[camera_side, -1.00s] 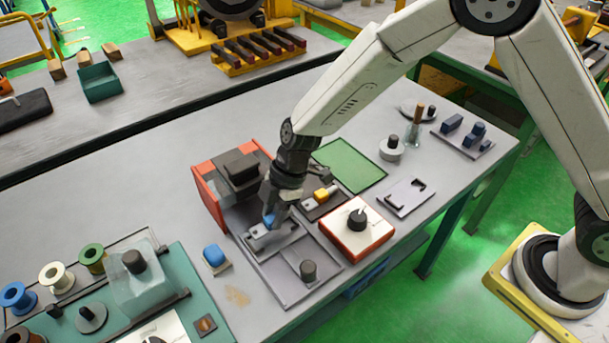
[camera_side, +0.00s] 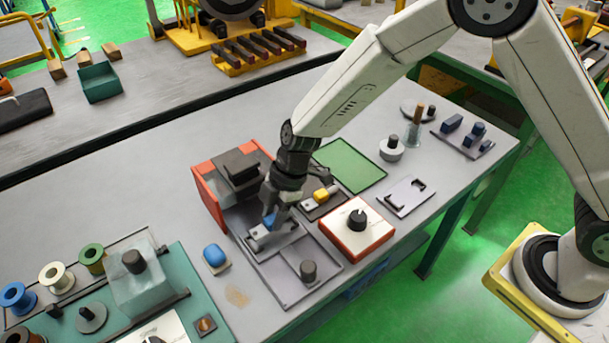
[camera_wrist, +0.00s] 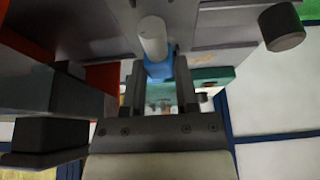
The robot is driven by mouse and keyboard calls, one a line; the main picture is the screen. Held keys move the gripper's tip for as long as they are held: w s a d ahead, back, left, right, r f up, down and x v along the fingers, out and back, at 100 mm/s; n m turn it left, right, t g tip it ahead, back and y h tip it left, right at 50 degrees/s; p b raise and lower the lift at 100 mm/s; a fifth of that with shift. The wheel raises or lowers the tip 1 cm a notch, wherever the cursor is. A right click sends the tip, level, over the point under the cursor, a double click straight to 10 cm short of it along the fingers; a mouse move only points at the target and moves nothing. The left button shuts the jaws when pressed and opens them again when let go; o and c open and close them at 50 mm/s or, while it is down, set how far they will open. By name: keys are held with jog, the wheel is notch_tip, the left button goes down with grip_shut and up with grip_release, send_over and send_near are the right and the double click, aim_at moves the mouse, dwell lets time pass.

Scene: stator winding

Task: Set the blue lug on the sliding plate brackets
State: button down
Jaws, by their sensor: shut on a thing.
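The blue lug (camera_side: 270,220) is in my gripper (camera_side: 272,212), at the raised grey sliding plate (camera_side: 287,238). In the wrist view, my gripper (camera_wrist: 159,88) has its two dark fingers on either side of the blue lug (camera_wrist: 158,70), with a pale cylindrical end (camera_wrist: 152,38) beyond it. My gripper is shut on the lug. The lug is low over the plate; I cannot tell whether it touches the brackets, which the fingers and lug partly hide.
A red-sided housing with a dark block (camera_side: 238,168) stands close behind my gripper. A red-and-white control box (camera_side: 355,228) is to the right. Another blue piece (camera_side: 215,255) sits at left.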

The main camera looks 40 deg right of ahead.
jog(key=shift+f, duration=1.25)
dwell(1.4)
jog(key=shift+c, duration=1.4)
grip_release()
jog(key=shift+o, duration=0.2)
jog(key=shift+o, duration=0.9)
jog(key=shift+r, duration=0.15)
jog(key=shift+r, duration=3.35)
jog(key=shift+d, duration=0.1)
